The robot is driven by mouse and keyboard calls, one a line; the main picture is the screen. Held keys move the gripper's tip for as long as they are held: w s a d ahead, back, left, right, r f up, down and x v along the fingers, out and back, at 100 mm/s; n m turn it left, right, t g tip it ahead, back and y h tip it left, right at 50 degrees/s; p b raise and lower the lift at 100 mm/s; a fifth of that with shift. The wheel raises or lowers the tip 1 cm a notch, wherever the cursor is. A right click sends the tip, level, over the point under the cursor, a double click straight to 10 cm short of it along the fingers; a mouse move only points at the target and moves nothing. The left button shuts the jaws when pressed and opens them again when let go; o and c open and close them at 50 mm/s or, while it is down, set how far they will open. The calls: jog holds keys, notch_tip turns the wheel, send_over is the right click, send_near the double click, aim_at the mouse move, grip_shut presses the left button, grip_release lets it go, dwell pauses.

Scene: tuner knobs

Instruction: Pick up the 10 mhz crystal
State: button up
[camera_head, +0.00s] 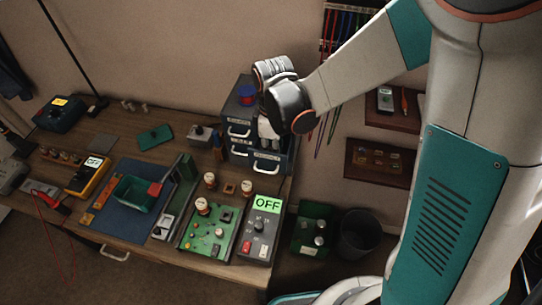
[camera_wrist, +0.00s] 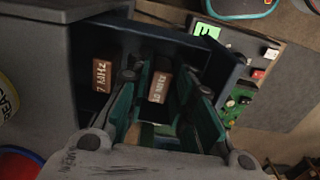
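The 10 MHz crystal, a small brown block with pale lettering, shows in the wrist view (camera_wrist: 160,87), inside an open dark drawer (camera_wrist: 215,75). A similar brown block (camera_wrist: 101,76), whose label seems to read 7 MHz, sits to its left. My gripper (camera_wrist: 166,90) is open, its teal-padded fingers on either side of the 10 MHz crystal with gaps visible; I cannot tell how deep they reach around it. In the head view my gripper (camera_head: 268,128) is over the small drawer cabinet (camera_head: 239,110), and the crystal is hidden there.
The cabinet's body and drawer walls stand close around my fingers. A blue-and-red object (camera_head: 247,94) is on the cabinet top. A green circuit board (camera_head: 208,232) and a box with an OFF display (camera_head: 262,228) lie in front. A bin (camera_head: 359,235) stands right.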

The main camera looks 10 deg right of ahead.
grip_shut()
